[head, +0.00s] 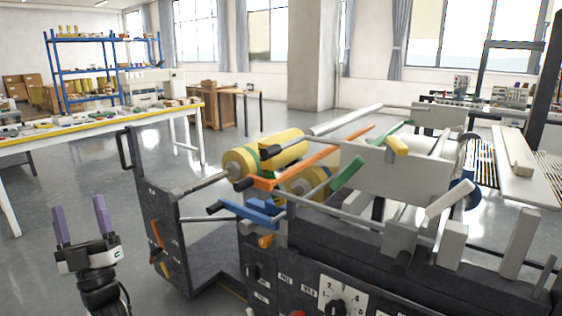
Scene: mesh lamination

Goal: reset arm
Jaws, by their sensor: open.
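My gripper (81,222) stands at the lower left of the head view, with its two purple fingers pointing up and spread apart. It is open, and nothing shows between the fingers. My wrist is below it, and the rest of my arm runs out of the picture at the bottom. The gripper is left of the dark machine panel (165,225) and apart from it.
A laminating machine (330,270) with yellow rolls (290,148), an orange lever (320,160), a green lever (346,176) and blue levers (248,210) fills the middle and right. A long white table (185,118) holds small items at left. Open floor (85,170) lies behind my gripper.

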